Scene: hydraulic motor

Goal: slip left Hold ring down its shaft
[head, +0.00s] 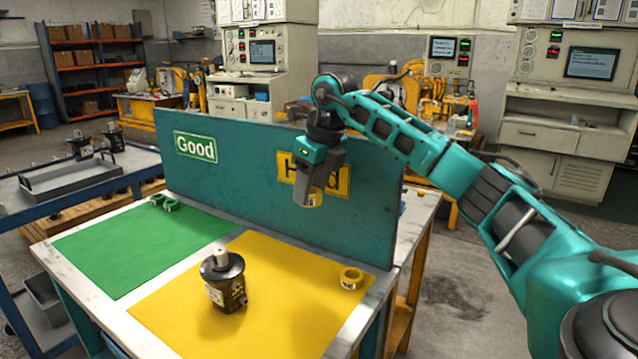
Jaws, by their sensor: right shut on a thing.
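A black hydraulic motor (226,284) stands upright on the yellow mat (175,306), its pale shaft (222,257) pointing up. My right gripper (308,194) is shut on a yellow Hold ring (314,201), which is partly hidden by the fingers. It holds the ring in the air in front of the Hold sign, above and to the right of the motor, apart from the shaft. A second yellow Hold ring (351,279) lies on the right part of the yellow mat. My left gripper is not in view.
A teal upright panel (235,190) with Good and Hold signs runs along the back of the table. Green rings (171,206) lie at the back of the green mat (120,250). A blue cart with a grey tray (70,180) stands at left.

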